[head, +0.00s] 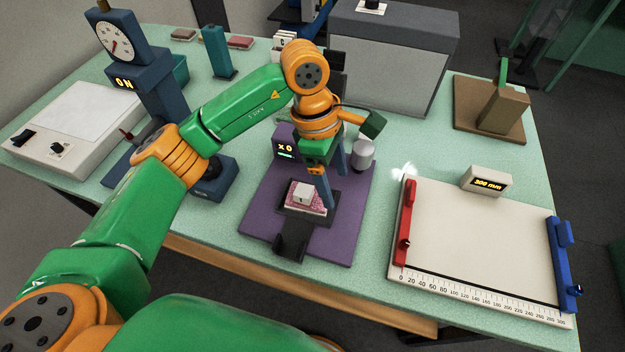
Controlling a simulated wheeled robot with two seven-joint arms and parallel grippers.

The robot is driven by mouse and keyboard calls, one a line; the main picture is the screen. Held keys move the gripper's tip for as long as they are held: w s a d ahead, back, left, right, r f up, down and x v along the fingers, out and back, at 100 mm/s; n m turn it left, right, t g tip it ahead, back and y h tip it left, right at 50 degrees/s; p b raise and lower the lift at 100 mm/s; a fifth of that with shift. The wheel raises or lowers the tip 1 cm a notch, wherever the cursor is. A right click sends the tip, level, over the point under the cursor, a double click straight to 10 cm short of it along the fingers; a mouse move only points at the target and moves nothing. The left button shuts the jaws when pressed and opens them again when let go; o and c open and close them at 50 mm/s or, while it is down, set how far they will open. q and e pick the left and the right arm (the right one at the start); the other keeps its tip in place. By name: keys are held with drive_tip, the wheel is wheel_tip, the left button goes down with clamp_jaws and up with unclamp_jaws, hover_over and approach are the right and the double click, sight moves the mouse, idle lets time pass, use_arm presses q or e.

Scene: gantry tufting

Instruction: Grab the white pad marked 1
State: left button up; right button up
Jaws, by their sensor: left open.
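A small white pad (301,194) with a dark mark on its front sits on a pink speckled piece (318,206) in a dark holder on a purple base plate (260,215). The mark is too small to read surely. My right gripper is not in view.
A display reading "X0" (286,147) stands behind the pad, and a grey-white cylinder (363,154) close right of my gripper. A white ruled board (480,240) with red and blue clamps lies right. A dial press (120,45) stands left. Green table shows between them.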

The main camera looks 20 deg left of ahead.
sight(303, 190)
use_arm(q)
drive_tip(key=a+y, duration=0.1)
drive_tip(key=a, duration=0.1)
drive_tip(key=w+a+y, duration=0.1)
drive_tip(key=a, duration=0.1)
drive_tip(key=a+y, duration=0.1)
drive_tip(key=a, duration=0.1)
drive_tip(key=shift+w+r, duration=0.3)
drive_tip(key=shift+w, duration=0.05)
drive_tip(key=s+f+p, duration=0.2)
drive_tip(key=f+p, duration=0.1)
drive_tip(key=shift+s+d+t, duration=0.1)
drive_tip(key=shift+t, duration=0.2)
drive_tip(key=f, duration=0.3)
drive_tip(key=shift+w, duration=0.2)
drive_tip(key=shift+w+f, duration=0.1)
drive_tip(key=shift+f, duration=0.1)
clamp_jaws()
